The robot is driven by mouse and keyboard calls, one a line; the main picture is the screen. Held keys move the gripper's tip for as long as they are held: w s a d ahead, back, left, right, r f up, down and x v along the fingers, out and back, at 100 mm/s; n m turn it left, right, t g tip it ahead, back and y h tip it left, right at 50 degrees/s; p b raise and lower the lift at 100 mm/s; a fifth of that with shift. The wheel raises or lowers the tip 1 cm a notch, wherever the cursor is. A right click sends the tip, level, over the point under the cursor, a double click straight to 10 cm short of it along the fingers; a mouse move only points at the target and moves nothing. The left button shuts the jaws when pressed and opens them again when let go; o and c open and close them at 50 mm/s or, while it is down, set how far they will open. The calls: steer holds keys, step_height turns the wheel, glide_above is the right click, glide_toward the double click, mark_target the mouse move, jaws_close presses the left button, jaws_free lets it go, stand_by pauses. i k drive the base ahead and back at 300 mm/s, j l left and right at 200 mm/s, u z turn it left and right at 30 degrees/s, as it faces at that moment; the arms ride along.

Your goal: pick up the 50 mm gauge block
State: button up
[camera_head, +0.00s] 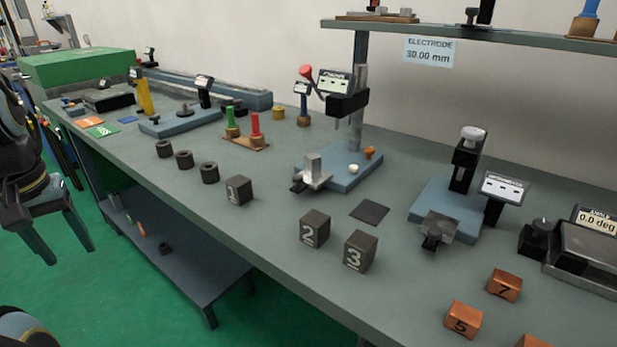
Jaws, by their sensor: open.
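No block in view has a readable 50 mm mark, so I cannot tell which is the 50 mm gauge block. Dark numbered blocks stand on the bench: block 1 (239,191), block 2 (314,229) and block 3 (360,251). A pale metal block (313,167) stands upright at a small clamp on the blue base under the press-like stand. Copper blocks 5 (463,319) and 7 (503,285) lie at the lower right. My gripper (69,256) is at the far left, fingers down, open and empty, off the bench's front edge and away from all the blocks.
The long grey bench (280,260) has bare room along its front edge. Several dark rings (184,160), red and green posts (255,128), a dark flat plate (369,212) and gauge stands (466,160) occupy it. A lower shelf (190,270) and an upper shelf (480,36) also show.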

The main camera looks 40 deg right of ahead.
mark_target(312, 161)
steer(key=i+j+z, duration=0.5)
steer(key=j, duration=0.25)
steer(key=i+l+z, duration=0.1)
steer(key=z, duration=0.25)
steer(key=i+l+z, duration=0.1)
steer(key=z, duration=0.25)
steer(key=i+z, duration=0.15)
steer(key=z, duration=0.2)
steer(key=l, duration=0.05)
